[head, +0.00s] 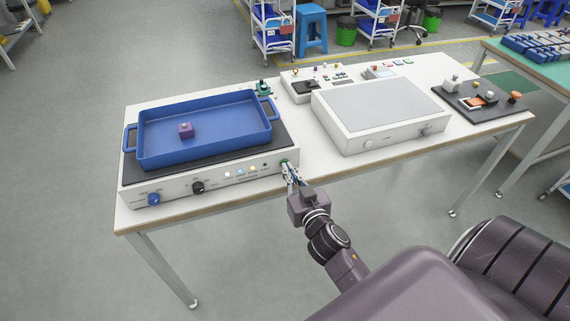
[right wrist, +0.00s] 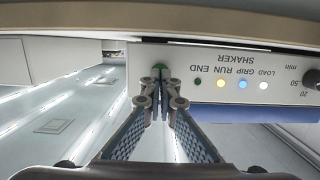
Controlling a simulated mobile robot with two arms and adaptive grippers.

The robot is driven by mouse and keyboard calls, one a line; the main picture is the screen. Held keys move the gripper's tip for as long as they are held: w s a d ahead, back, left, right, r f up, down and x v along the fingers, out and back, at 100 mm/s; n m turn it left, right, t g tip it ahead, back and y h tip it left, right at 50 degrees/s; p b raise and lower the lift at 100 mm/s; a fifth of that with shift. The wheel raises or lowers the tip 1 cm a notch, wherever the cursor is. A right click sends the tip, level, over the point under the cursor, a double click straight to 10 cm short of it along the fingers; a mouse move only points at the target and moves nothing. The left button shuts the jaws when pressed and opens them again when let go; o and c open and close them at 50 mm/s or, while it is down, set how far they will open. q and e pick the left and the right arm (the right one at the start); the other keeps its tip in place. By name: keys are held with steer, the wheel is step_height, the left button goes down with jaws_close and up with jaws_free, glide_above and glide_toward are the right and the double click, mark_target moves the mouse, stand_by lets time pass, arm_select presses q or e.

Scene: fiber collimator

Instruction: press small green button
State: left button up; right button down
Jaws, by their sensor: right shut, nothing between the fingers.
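The small green button (head: 284,162) is at the right end of the white front panel of the shaker (head: 173,196). It also shows in the right wrist view as a green patch (right wrist: 160,66), partly hidden by my fingers. My right gripper (head: 287,168) is shut and empty, with its fingertips right in front of the button. In the right wrist view the fingertips (right wrist: 160,84) overlap the button. I cannot tell whether they touch it or whether it is pushed in. My left gripper is not in view.
A blue tray (head: 205,149) with a purple block (head: 186,130) sits on the shaker. Small panel lights (head: 239,173) and a black knob (head: 198,187) are left of the button. A white flat-topped device (head: 380,112) stands to the right, across a clear table strip.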

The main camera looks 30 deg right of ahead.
steer(key=f+v, duration=0.1)
steer(key=v, duration=0.5)
stand_by(0.3)
steer(key=shift+a, duration=0.1)
stand_by(0.3)
